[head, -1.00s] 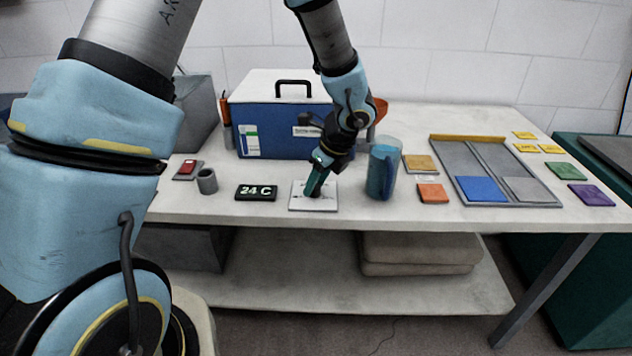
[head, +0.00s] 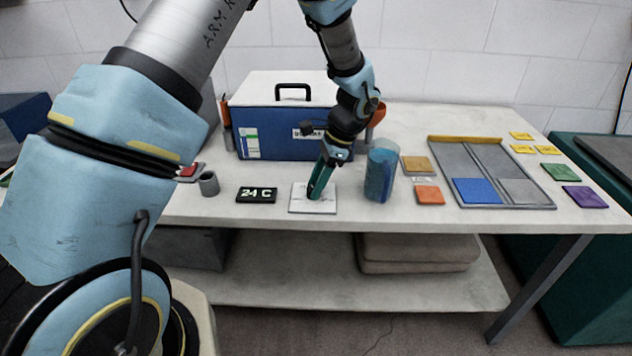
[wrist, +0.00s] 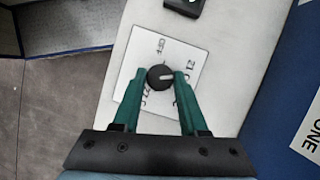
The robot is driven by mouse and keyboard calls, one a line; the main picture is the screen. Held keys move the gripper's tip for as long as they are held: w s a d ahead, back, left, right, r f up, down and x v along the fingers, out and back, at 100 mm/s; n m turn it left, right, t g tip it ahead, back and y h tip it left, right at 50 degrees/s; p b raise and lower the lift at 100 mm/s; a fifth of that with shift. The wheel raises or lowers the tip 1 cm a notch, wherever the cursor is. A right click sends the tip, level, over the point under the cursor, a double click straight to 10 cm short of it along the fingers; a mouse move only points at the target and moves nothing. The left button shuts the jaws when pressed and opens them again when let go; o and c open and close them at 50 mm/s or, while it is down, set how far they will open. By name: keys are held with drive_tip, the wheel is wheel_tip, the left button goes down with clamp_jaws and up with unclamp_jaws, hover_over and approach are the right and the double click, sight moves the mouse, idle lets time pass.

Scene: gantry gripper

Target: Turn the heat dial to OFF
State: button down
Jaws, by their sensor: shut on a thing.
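The heat dial (wrist: 155,71) is a dark round knob with a light pointer mark, in the middle of the wrist view. The mark points to the right in that picture. It stands on a white plate (wrist: 178,55) with printed marks around it; some are partly covered or too small to read. The plate also shows in the head view (head: 326,208), where the fingers hide the dial. My gripper (wrist: 160,79) has its green fingers on both sides of the dial, shut on it. In the head view my gripper (head: 314,195) reaches down to the plate at a slant.
A black display (head: 256,195) reading 24 C lies left of the plate, with a grey cup (head: 208,183) beyond it. A blue translucent jug (head: 381,172) stands close on the right. A blue box (head: 270,145) stands behind. A divided tray (head: 463,150) lies farther right.

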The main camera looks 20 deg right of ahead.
drive_tip(key=n+g, duration=0.1)
drive_tip(key=n, duration=0.2)
drive_tip(key=n+g, duration=0.1)
drive_tip(key=n, duration=0.2)
drive_tip(key=shift+w+p, duration=0.2)
drive_tip(key=shift+p, duration=0.1)
drive_tip(key=n+g+h, duration=0.1)
drive_tip(key=n, duration=0.2)
drive_tip(key=n+g, duration=0.1)
drive_tip(key=n, duration=0.2)
drive_tip(key=shift+w+a+n+h, duration=0.1)
drive_tip(key=shift+w+n+h, duration=0.05)
drive_tip(key=shift+n+h, duration=0.25)
drive_tip(key=shift+c, duration=2.2)
unclamp_jaws()
drive_tip(key=shift+g, duration=0.3)
drive_tip(key=b+v, duration=0.2)
drive_tip(key=v, duration=0.9)
